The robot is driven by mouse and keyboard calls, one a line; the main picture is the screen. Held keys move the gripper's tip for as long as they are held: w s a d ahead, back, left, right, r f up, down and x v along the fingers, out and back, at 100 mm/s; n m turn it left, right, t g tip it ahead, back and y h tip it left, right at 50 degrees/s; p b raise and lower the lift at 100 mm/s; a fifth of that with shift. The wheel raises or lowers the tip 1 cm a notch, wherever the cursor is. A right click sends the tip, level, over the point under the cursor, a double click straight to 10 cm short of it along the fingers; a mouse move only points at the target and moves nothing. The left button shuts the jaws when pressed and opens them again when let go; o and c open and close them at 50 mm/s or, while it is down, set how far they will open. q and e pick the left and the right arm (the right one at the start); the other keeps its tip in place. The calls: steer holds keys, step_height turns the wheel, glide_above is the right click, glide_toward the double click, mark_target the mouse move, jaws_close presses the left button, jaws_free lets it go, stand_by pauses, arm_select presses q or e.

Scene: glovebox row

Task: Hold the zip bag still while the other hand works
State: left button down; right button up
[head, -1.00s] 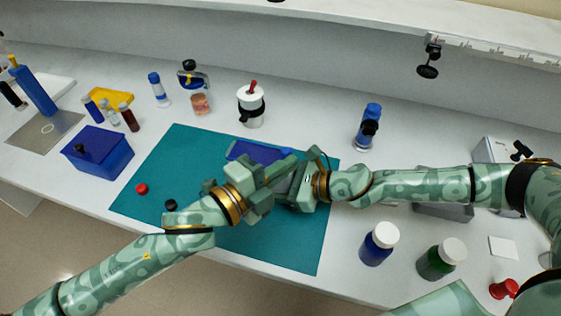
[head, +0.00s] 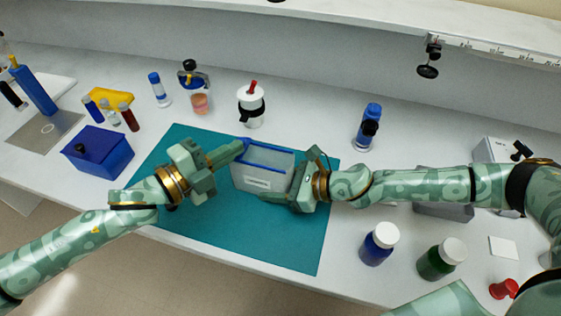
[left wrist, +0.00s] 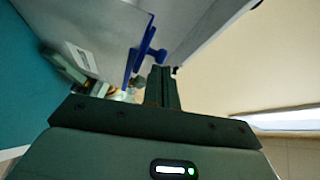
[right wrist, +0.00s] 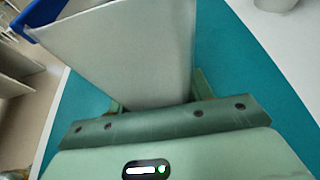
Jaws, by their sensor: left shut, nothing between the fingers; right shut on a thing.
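The zip bag (head: 262,178) is pale grey with a blue zip strip along its top edge, and stands over the teal mat (head: 300,240). My right gripper (head: 285,196) is shut on the bag's right side; the right wrist view shows the bag's pale face (right wrist: 135,50) between its fingers. My left gripper (head: 236,150) is shut and empty, its tips at the left end of the zip. The left wrist view shows a blue slider piece (left wrist: 146,50) close beside those fingers (left wrist: 160,85); I cannot tell whether they touch.
A blue box (head: 98,152) stands left of the mat. A white lidded pot (head: 251,105) stands behind it, and a blue-topped bottle (head: 367,128) is at the back right. Blue (head: 379,243) and green (head: 441,259) jars stand at front right. The mat's front is clear.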

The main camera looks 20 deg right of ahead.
arm_select(q)
steer(key=shift+w+a, duration=0.5)
steer(key=shift+a, duration=0.2)
arm_select(e)
steer(key=shift+s, duration=0.1)
arm_select(q)
steer(key=s+a+r, duration=0.1)
steer(key=s+a, duration=0.7)
steer(key=shift+a+r, duration=0.25)
arm_select(e)
steer(key=o, duration=1.6)
